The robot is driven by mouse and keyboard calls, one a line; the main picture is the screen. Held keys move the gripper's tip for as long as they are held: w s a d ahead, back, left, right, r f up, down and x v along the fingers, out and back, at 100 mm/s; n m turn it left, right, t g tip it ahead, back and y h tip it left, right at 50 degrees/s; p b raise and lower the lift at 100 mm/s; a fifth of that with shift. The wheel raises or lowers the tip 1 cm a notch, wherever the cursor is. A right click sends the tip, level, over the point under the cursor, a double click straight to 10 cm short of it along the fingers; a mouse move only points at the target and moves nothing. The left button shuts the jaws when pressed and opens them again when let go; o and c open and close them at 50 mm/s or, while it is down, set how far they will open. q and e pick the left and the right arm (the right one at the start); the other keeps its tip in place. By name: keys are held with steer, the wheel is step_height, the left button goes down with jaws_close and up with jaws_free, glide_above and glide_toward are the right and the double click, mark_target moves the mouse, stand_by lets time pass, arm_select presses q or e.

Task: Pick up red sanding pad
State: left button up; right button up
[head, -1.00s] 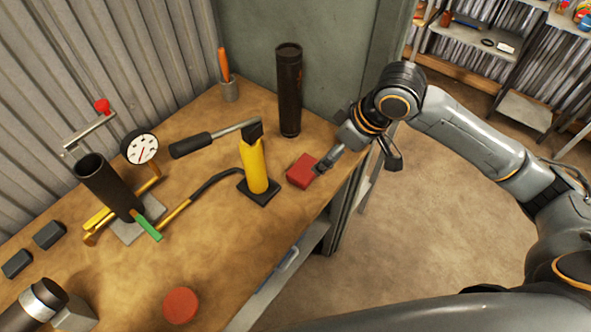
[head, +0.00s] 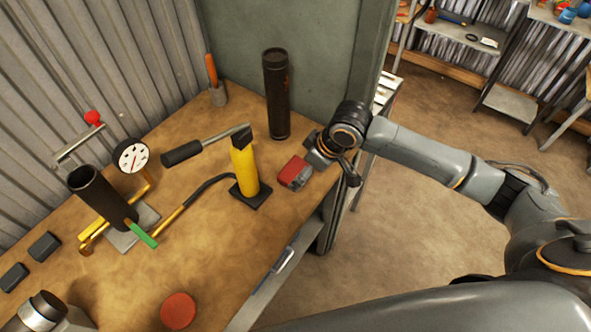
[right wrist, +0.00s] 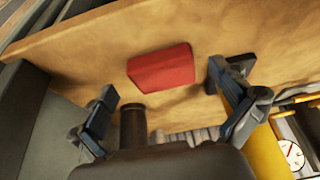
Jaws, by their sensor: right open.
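The red sanding pad (head: 294,172) is a red block lying on the wooden bench near its right edge, beside the yellow jack. My right gripper (head: 310,165) is at the pad's right side in the head view and partly covers that end. In the right wrist view the pad (right wrist: 160,68) lies flat on the bench, ahead of and between the two spread fingers of the open gripper (right wrist: 162,82). Bench surface shows between the pad and each finger there.
The yellow jack (head: 244,170) with its black-gripped lever stands left of the pad. A dark cylinder (head: 276,95) stands behind it. A round red disc (head: 178,310) lies near the front. A gauge (head: 132,155) and dark tube (head: 100,195) stand left. Bare bench lies in front.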

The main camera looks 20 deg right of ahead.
steer(key=shift+x, duration=1.2)
steer(key=c, duration=1.1)
steer(key=shift+r, duration=0.1)
steer(key=shift+r, duration=0.5)
step_height(320, 180, up, 2)
steer(key=shift+s+d+r, duration=0.1)
steer(key=shift+r, duration=0.1)
steer(key=s+d+r+b, duration=0.2)
steer(key=s+d+r, duration=0.2)
steer(key=s+r, duration=0.5)
steer(key=s, duration=0.4)
steer(key=shift+d+r+b, duration=0.2)
steer(key=shift+r+b, duration=0.05)
steer(key=shift+b, duration=0.1)
